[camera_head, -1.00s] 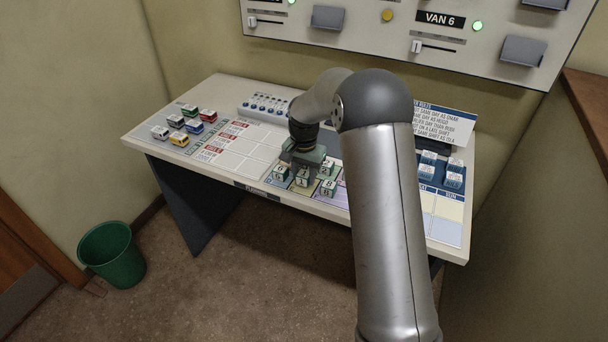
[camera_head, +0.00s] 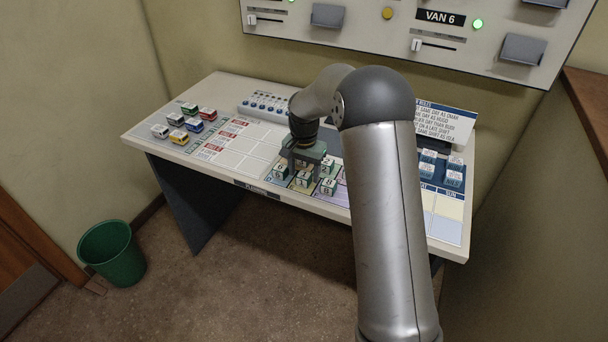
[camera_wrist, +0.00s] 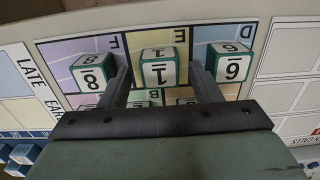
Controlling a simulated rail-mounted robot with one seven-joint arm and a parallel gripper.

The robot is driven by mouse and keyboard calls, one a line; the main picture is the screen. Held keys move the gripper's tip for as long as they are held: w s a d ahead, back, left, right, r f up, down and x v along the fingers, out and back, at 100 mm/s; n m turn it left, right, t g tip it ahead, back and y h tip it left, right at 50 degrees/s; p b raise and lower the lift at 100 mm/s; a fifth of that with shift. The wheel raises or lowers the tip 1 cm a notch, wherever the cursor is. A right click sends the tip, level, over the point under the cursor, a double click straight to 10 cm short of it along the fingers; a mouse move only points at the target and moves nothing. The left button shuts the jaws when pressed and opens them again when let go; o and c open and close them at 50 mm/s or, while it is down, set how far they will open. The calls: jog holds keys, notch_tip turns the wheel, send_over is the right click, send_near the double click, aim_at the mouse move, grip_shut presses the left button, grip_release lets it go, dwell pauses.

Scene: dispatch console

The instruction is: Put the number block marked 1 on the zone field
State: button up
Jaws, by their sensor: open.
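The number block marked 1 (camera_wrist: 158,68) is white with green edges and stands on the yellow field lettered E (camera_wrist: 150,38). In the head view this block (camera_head: 303,180) is in the front row, in the middle. My gripper (camera_wrist: 161,76) is open, its two fingers reaching toward either side of the block in the wrist view. Whether they touch it cannot be told. In the head view my gripper (camera_head: 306,166) is just behind and above the front row. I cannot make out which field is labelled zone.
A block marked 8 (camera_wrist: 93,72) and one marked 6 (camera_wrist: 228,62) stand close on either side. More blocks are partly hidden under my gripper. Toy vans (camera_head: 178,137) stand on the desk's left; white-blue blocks (camera_head: 453,174) stand on its right. An empty pale grid (camera_head: 240,147) lies left.

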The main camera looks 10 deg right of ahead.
aim_at(304, 175)
notch_tip(304, 175, up, 10)
jog(key=s+r+n, duration=0.2)
jog(key=s, duration=0.6)
jog(key=s+r+n, duration=0.2)
jog(key=s, duration=0.7)
jog(key=s+f+n, duration=0.1)
jog(key=s+f, duration=0.1)
jog(key=s, duration=0.7)
jog(key=s+f+n, duration=0.2)
jog(key=s+f, duration=0.1)
jog(key=s, duration=0.6)
jog(key=shift+s+a+n+b, duration=0.3)
jog(key=shift+s+b, duration=0.1)
